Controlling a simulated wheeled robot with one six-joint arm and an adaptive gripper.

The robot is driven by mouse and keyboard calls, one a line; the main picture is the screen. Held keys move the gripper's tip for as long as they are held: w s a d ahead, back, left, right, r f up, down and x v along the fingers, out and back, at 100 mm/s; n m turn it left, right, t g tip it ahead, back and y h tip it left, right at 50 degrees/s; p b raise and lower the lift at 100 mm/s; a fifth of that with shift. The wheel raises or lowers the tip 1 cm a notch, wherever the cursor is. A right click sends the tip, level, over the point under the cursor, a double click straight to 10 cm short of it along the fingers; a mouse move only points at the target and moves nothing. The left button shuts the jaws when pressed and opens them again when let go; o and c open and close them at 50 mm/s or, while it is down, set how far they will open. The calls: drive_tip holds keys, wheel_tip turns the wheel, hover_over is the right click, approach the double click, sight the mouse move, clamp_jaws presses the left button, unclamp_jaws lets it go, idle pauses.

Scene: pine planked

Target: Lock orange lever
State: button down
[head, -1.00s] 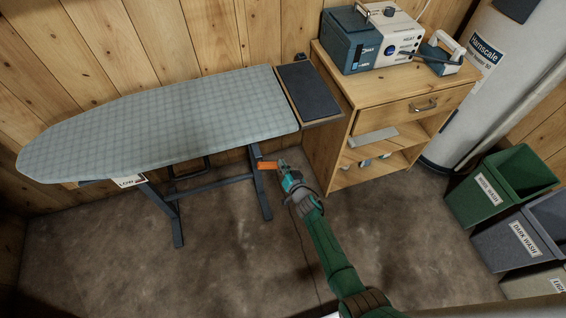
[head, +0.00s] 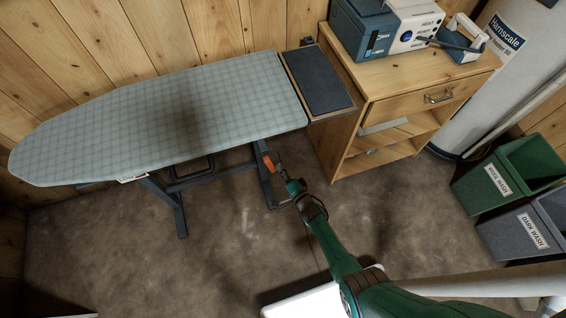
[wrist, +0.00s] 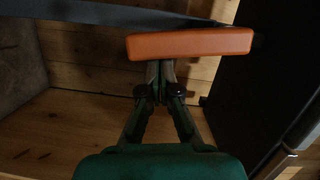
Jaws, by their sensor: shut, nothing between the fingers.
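The orange lever (head: 269,162) sticks out under the right end of the ironing board (head: 160,120), by the top of its dark leg frame. It looks tilted in the head view. In the wrist view the orange lever (wrist: 190,43) lies as a wide bar across the picture, just past my fingertips. My gripper (head: 281,175) is at the lever in the head view. In the wrist view my gripper (wrist: 160,70) is shut and empty, with its tips at the lever's lower edge. I cannot tell whether they touch it.
A wooden cabinet (head: 409,100) with a drawer and open shelves stands right of the board and carries a steam station (head: 385,30). A dark iron rest (head: 318,79) joins the board's right end. Laundry bins (head: 510,176) stand far right. The floor ahead is clear.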

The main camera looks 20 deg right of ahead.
drive_tip(key=shift+a+f+m, duration=0.35)
drive_tip(key=shift+a+m, duration=0.15)
drive_tip(key=shift+a, duration=0.25)
drive_tip(key=shift+a+f, duration=0.1)
idle(0.3)
